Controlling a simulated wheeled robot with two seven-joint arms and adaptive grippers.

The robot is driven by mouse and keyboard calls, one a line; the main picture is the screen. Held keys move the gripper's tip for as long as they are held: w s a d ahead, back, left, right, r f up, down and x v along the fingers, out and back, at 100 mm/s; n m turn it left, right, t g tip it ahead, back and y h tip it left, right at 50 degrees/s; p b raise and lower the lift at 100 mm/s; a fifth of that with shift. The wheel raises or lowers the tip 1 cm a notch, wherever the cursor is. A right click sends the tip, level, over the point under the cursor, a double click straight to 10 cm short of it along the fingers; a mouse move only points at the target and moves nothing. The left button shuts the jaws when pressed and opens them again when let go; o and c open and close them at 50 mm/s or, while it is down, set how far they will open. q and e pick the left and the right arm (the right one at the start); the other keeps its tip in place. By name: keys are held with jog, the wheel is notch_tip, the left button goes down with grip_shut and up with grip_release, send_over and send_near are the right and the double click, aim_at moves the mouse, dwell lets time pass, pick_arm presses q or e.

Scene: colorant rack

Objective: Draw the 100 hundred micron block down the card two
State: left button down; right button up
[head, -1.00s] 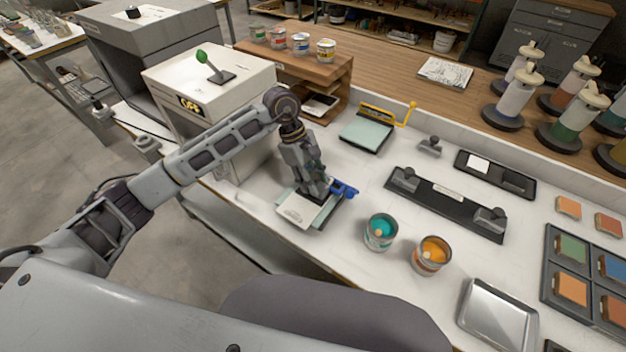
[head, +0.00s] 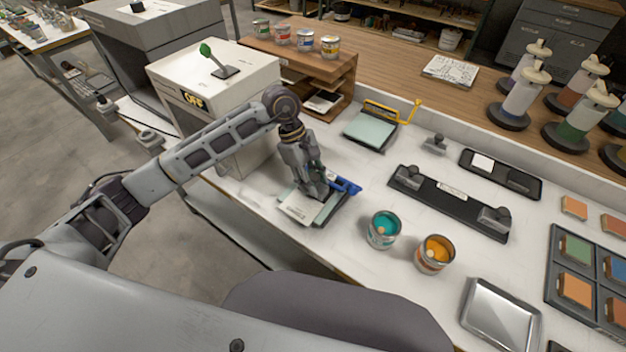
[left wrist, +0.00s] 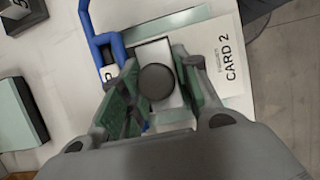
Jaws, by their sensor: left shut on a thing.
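My left gripper (head: 316,192) is low over the card in the head view. In the left wrist view its fingers (left wrist: 158,88) are closed on either side of a pale metal block (left wrist: 153,52) with a round dark knob (left wrist: 157,82). The block's micron marking cannot be read. Card two (left wrist: 228,62), a white card marked "CARD 2", lies beneath and beside the block; in the head view the white card (head: 298,206) shows partly behind the gripper. A blue clamp (left wrist: 104,38) sits at the card's edge, also visible in the head view (head: 346,186). My right gripper is not in view.
A teal paint can (head: 383,230) and an orange one (head: 434,254) stand right of the card. A black rack (head: 448,200) holds two knobbed blocks. A metal tray (head: 500,315) lies at the front right. A white box (head: 215,85) stands behind my arm.

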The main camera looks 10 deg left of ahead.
pick_arm(q)
jog(key=shift+s+a, duration=0.15)
jog(key=shift+s, duration=0.15)
jog(key=shift+s+a+f+b, duration=0.1)
jog(key=shift+s+a+b, duration=0.05)
jog(key=shift+s+b, duration=0.2)
dwell(0.4)
jog(key=shift+s+a, duration=0.15)
jog(key=shift+s, duration=0.2)
jog(key=shift+s, duration=0.1)
jog(key=shift+s+a+b, duration=0.1)
jog(key=shift+s+b, duration=0.15)
jog(key=shift+b, duration=0.1)
jog(key=shift+s+f, duration=0.1)
jog(key=shift+s, duration=0.05)
jog(key=shift+s+a, duration=0.15)
jog(key=shift+s, duration=0.05)
